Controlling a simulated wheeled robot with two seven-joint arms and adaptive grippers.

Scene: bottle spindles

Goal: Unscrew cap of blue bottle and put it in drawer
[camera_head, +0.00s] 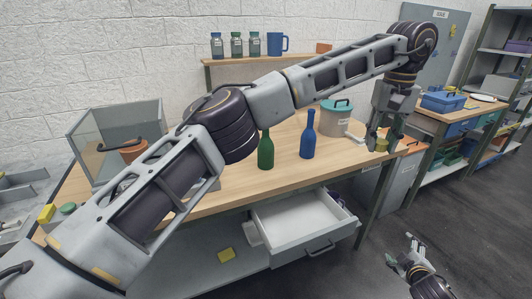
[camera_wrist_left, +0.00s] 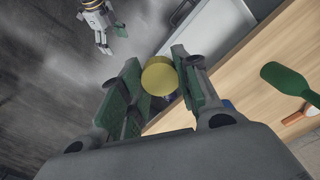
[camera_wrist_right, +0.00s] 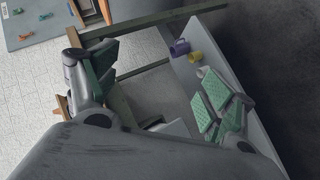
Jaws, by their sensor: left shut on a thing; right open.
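The blue bottle (camera_head: 307,140) stands upright on the wooden table, with no cap seen on its neck. My left gripper (camera_head: 381,143) is to its right, over the table's right end, shut on a yellow cap (camera_head: 382,146). In the left wrist view the round yellow cap (camera_wrist_left: 158,77) sits between the green-padded fingers. The white drawer (camera_head: 298,221) below the tabletop is pulled open, and its visible floor looks empty. My right gripper (camera_head: 402,264) is low at the bottom right, right of the drawer, open and empty. Its spread fingers also show in the right wrist view (camera_wrist_right: 158,80).
A green bottle (camera_head: 265,153) stands left of the blue one. A white tub with a green lid (camera_head: 336,118) stands behind the blue bottle. A glass-sided box (camera_head: 115,137) is at the table's left. Purple (camera_wrist_right: 180,47) and yellow (camera_wrist_right: 195,57) mugs show beyond my right fingers.

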